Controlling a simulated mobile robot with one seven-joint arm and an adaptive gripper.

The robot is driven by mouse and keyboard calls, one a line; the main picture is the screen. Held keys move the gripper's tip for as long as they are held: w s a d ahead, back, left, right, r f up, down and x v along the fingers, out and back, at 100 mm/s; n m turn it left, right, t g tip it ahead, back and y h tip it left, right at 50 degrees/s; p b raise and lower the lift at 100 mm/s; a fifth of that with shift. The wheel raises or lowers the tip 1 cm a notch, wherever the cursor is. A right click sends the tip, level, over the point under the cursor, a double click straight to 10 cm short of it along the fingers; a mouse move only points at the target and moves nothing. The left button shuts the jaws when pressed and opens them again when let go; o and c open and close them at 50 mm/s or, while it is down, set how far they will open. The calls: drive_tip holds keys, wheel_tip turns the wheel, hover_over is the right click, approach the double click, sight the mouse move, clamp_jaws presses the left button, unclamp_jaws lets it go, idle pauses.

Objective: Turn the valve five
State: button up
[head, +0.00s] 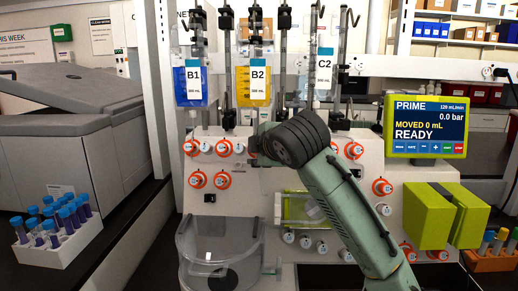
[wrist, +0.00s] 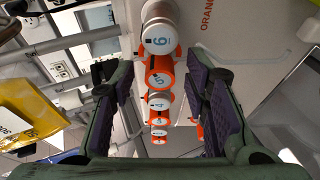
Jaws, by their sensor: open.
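Valve five (wrist: 160,76) is an orange knob with a white numbered face in the wrist view. It lies in line between the two fingers of my gripper (wrist: 156,82), with visible gaps on both sides. The fingers have purple pads and are spread apart, holding nothing. In the head view, my gripper (head: 257,149) is in front of the upper valve row on the white panel. My arm and gripper hide valve five there.
Valve six (wrist: 160,38) is close beside valve five, with valve four (wrist: 159,101) on its other side. A yellow bag B2 (head: 254,88) and a blue bag B1 (head: 190,85) hang above the panel. A green-framed screen (head: 426,127) reads READY.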

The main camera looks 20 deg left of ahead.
drive_tip(key=v, duration=1.2)
